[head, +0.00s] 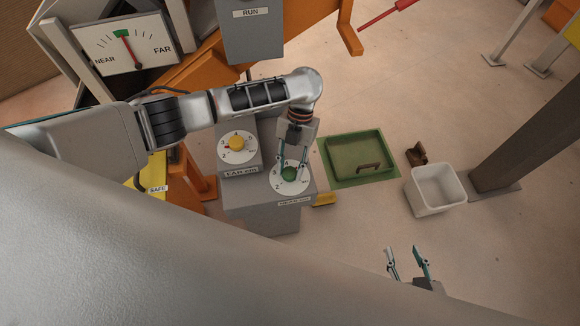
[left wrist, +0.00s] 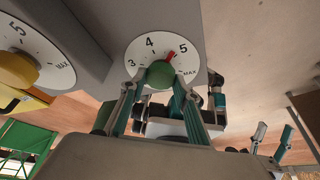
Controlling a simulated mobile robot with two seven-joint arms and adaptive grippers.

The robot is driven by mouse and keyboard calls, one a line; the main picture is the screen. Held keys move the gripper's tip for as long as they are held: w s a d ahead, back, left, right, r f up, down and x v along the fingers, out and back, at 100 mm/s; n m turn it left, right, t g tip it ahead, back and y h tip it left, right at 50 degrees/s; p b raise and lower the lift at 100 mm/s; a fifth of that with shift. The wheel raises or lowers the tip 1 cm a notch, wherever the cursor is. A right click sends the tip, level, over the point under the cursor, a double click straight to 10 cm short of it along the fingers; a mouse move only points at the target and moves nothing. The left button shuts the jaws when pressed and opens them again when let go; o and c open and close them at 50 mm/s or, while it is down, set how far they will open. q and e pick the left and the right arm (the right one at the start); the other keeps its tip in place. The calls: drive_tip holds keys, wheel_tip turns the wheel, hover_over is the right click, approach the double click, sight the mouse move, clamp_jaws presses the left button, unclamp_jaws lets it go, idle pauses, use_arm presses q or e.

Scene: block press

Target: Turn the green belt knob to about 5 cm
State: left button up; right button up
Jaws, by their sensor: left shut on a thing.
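The green belt knob (head: 289,174) sits on a white dial (head: 302,186) on top of a grey block. My left gripper (head: 293,168) is shut on the knob from above, its teal fingers on either side. In the left wrist view the green knob (left wrist: 160,74) is between the fingertips, and its red pointer (left wrist: 170,57) lies between 4 and 5, nearer 5. The dial (left wrist: 140,48) there shows 3, 4, 5 and MAX. My right gripper (head: 407,250) is open and empty at the lower right, well away from the dials.
A yellow knob (head: 236,143) on a second dial stands just behind and left. A NEAR/FAR gauge (head: 150,52) has its needle by the green mark. A green tray (head: 342,151), a brown object (head: 416,154) and a white bin (head: 437,191) stand to the right.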

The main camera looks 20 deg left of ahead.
use_arm(q)
drive_tip(key=shift+m+y, duration=0.5)
drive_tip(key=shift+m, duration=0.7)
drive_tip(key=o, duration=1.1)
drive_tip(key=v, duration=1.2)
drive_tip(key=shift+s+d, duration=0.1)
drive_tip(key=shift+s, duration=0.05)
